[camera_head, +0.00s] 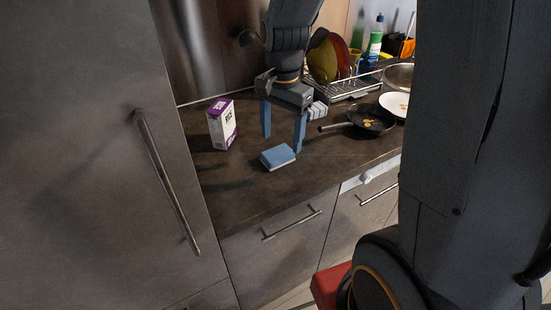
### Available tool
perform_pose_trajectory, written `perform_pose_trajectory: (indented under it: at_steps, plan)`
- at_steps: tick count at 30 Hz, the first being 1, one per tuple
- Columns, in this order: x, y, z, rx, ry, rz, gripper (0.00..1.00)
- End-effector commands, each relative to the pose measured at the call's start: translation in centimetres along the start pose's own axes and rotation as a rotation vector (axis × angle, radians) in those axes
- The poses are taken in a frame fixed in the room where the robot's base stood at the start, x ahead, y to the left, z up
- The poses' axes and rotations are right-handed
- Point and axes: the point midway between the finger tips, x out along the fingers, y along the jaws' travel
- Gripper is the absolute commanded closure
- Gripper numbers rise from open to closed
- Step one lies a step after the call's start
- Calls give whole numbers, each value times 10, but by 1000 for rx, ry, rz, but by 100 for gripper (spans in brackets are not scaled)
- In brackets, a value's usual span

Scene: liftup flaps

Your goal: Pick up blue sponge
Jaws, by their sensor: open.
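The blue sponge (278,157) lies flat on the dark countertop, a small block with a lighter blue top, near the counter's front edge. My gripper (283,142) points down above the counter with its two blue fingers spread apart and nothing between them. The fingertips appear just above and behind the sponge in the picture. The right finger's tip is close to the sponge's right back corner; whether it touches cannot be told.
A white and purple carton (222,124) stands left of the gripper. A black pan (371,120) with its handle pointing left, a white plate (395,103) and a dish rack (345,88) with dishes are to the right. Counter in front of the sponge is clear.

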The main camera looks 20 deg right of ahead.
Motion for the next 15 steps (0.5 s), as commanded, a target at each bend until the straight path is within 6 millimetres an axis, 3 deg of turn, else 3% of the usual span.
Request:
perform_pose_trajectory:
  at_steps: [6, 15]
  plan:
    - [1, -24, -20, 294, -11, 24, 33]
    - [19, -28, -22, 359, -15, 33, 33]
